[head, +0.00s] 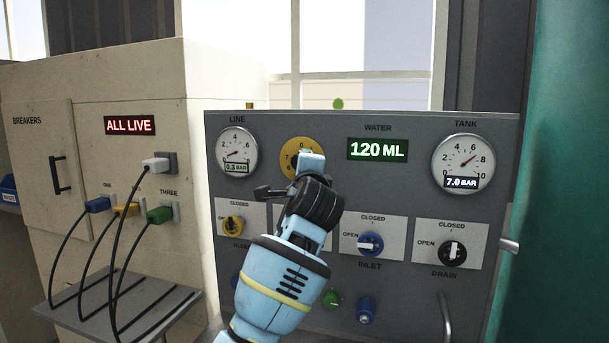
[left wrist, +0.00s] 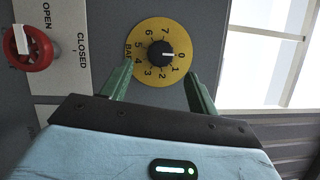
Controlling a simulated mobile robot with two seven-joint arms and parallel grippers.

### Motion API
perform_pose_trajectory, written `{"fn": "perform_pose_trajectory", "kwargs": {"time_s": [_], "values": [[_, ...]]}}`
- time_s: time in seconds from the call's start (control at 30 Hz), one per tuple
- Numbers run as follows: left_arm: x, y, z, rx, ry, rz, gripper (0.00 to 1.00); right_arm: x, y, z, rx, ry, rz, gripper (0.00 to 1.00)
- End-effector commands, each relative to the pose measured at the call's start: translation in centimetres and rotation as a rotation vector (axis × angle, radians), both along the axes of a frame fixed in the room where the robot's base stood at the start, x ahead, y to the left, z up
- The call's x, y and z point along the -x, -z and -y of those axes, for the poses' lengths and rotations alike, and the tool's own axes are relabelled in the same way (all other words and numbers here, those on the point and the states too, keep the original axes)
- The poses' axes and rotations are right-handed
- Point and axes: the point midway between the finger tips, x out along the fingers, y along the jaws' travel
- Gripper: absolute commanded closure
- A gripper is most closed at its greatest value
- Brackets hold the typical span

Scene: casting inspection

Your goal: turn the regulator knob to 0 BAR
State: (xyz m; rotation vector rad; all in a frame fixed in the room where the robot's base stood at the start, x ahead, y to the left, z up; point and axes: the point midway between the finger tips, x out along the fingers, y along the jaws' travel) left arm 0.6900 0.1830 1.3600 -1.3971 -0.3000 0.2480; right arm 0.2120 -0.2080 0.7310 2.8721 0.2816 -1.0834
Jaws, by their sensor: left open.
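The regulator dial is a yellow disc (head: 290,146) on the grey panel, partly hidden by my left arm in the head view. The left wrist view shows the dial (left wrist: 147,30) with a black knob (left wrist: 160,54) at its centre. The knob's white mark points at the 0. My left gripper (left wrist: 159,70) is open, with its green fingers spread on either side of the knob and apart from it. In the head view the gripper (head: 312,163) is in front of the dial and its fingers are hidden. The LINE gauge (head: 237,150) reads 0.3 BAR. My right gripper is not in view.
A red valve knob (left wrist: 27,47) is beside the dial. Yellow (head: 233,224), blue (head: 370,243) and black (head: 452,253) valve knobs line the panel. The TANK gauge (head: 462,162) reads 7.0 BAR. The water display (head: 377,149) reads 120 ML. A breaker box with cables (head: 85,240) stands left.

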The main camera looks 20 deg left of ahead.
Motion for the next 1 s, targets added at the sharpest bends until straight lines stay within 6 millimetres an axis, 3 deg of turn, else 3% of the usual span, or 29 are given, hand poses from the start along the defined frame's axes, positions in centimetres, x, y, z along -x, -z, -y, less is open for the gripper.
{"fn": "perform_pose_trajectory", "kwargs": {"time_s": [0.3,0.7,0.77,0.87,1.0], "values": [[2.2,0.1,0.8,0.0,0.0,0.001,0.4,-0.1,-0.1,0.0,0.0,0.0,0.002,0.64],[2.3,0.6,0.8,0.007,0.0,-0.006,0.4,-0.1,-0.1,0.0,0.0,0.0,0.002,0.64],[2.3,1.8,0.6,0.027,0.003,-0.019,0.4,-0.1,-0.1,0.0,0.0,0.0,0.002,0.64],[2.6,5.7,0.1,0.099,0.009,-0.061,0.4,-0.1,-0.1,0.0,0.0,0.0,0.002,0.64],[4.0,14.2,-1.1,0.265,0.012,-0.152,0.4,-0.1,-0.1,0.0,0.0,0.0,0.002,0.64]]}}
